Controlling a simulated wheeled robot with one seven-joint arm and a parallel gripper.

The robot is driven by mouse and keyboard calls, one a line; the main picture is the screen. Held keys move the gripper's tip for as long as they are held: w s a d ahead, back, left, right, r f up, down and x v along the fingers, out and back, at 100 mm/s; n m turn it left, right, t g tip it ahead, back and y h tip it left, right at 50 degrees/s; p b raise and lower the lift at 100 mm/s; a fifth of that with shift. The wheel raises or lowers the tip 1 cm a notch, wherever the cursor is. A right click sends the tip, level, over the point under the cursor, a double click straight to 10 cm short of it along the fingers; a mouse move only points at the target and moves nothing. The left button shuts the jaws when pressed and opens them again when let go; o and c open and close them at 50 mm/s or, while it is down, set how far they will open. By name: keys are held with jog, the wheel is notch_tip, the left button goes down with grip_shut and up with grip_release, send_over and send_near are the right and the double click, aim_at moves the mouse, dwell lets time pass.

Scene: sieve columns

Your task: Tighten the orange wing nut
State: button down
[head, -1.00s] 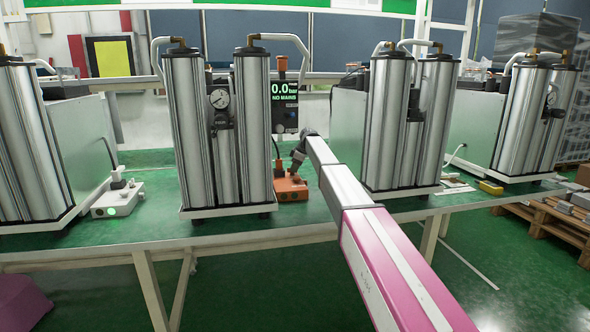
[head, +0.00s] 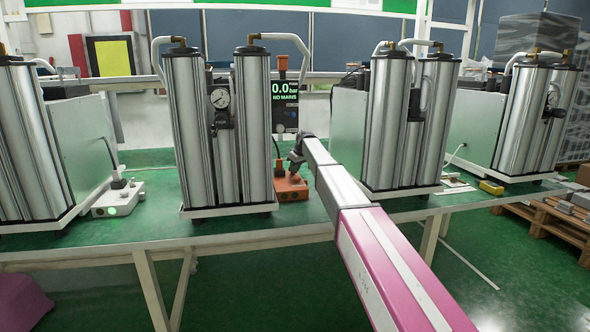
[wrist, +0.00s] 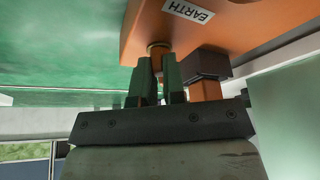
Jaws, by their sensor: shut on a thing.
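An orange box (head: 291,188) sits on the green bench between two column units in the head view. It fills the top of the wrist view (wrist: 240,28), with a white EARTH label on it. My gripper (wrist: 158,62) reaches this box with its two green fingers close together around a small brass-coloured fitting (wrist: 158,45) on the box. The fingers are shut on this fitting. They hide most of it, so its wings and any gap under it cannot be made out. In the head view the arm's dark end is just above the box.
Beside the fingers in the wrist view, a dark cap on an orange stem (wrist: 205,68) stands close to the right finger. Silver column units (head: 222,130) and (head: 402,120) flank the arm. A display reading 0.0 and NO MAINS (head: 284,97) is behind the box.

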jog(key=m, duration=0.2)
jog(key=m+t+h, duration=0.1)
jog(key=m, duration=0.1)
jog(key=m+h, duration=0.1)
jog(key=m, duration=0.1)
jog(key=shift+s+a, duration=0.2)
jog(key=shift+a, duration=0.05)
jog(key=shift+m, duration=0.3)
jog(key=c, duration=1.2)
grip_release()
jog(key=shift+r+t, duration=0.1)
jog(key=shift+t, duration=0.2)
jog(key=shift+s+r, duration=0.15)
jog(key=shift+r, duration=0.05)
jog(key=shift+s+d+r, duration=0.2)
jog(key=shift+s+r, duration=0.35)
jog(key=shift+s+d+r, duration=0.15)
jog(key=shift+s+r, duration=0.35)
jog(key=shift+r, duration=0.05)
jog(key=s+d, duration=0.1)
jog(key=s, duration=0.2)
jog(key=s+d, duration=0.1)
jog(key=s, duration=0.2)
jog(key=s+d, duration=0.1)
jog(key=s, duration=0.3)
jog(key=shift+s+d, duration=0.1)
jog(key=shift+d, duration=0.1)
